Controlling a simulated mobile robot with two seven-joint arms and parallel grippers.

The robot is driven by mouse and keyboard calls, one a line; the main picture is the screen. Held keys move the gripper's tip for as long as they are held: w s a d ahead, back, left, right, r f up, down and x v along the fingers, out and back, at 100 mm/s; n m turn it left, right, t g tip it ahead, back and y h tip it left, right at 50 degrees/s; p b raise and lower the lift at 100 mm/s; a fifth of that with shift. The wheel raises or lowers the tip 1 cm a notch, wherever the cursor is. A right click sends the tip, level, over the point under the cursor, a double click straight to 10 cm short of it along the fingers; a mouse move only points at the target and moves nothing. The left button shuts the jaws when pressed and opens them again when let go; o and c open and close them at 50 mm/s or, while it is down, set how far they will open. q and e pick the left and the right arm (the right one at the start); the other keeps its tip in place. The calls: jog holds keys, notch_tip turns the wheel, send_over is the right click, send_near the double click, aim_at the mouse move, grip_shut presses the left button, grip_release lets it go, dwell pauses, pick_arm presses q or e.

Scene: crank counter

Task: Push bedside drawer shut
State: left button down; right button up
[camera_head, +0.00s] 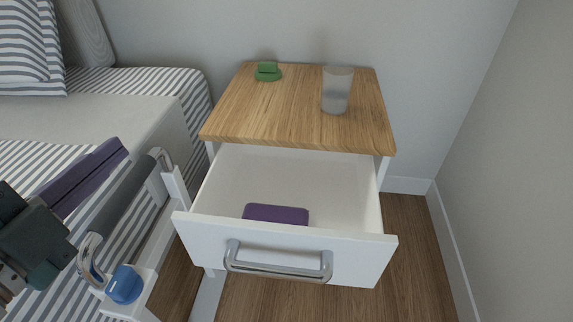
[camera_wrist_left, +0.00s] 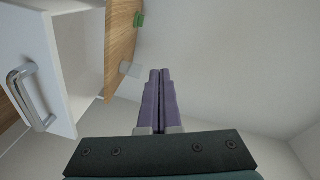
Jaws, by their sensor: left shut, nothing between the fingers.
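The bedside drawer (camera_head: 280,249) has a white front with a chrome bar handle (camera_head: 278,270). It is pulled well out from the nightstand under the wooden top (camera_head: 300,122). A purple box-like item (camera_head: 275,214) lies inside it. My left gripper (camera_head: 118,146), with purple fingers, is shut and empty. It is to the left of the drawer, over the bed side, apart from the drawer front. In the left wrist view the shut fingers (camera_wrist_left: 159,76) show in the middle, and the drawer front (camera_wrist_left: 55,70) with its handle is at the left. My right gripper is not in view.
A bed rail (camera_head: 125,200) with a blue knob (camera_head: 124,285) stands between the bed (camera_head: 130,108) and the drawer. A clear cup (camera_head: 337,92) and a green object (camera_head: 267,72) stand on the nightstand top. Wooden floor (camera_head: 415,260) is free at the right, beside the wall.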

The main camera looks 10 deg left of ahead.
pick_arm(q)
jog(key=s+d+f+m+h+b, duration=0.1)
jog(key=d+f+m+h+b, duration=0.1)
jog(key=f+m+h+b, duration=0.3)
jog(key=s+d+f+m+b, duration=0.1)
jog(key=d+f+b, duration=0.2)
jog(key=f, duration=0.3)
jog(key=m+g+h+b, duration=0.5)
jog(key=m+h+b, duration=0.1)
jog(key=b, duration=0.4)
send_near(292, 236)
jog(key=d, duration=0.4)
jog(key=shift+s+d+f, duration=0.15)
jog(key=shift+s, duration=0.1)
jog(key=shift+w+d, duration=0.25)
jog(key=shift+w, duration=0.85)
jog(key=shift+w+b, duration=0.65)
jog(key=shift+w, duration=0.4)
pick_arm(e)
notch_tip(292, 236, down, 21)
pick_arm(q)
jog(key=shift+w, duration=0.1)
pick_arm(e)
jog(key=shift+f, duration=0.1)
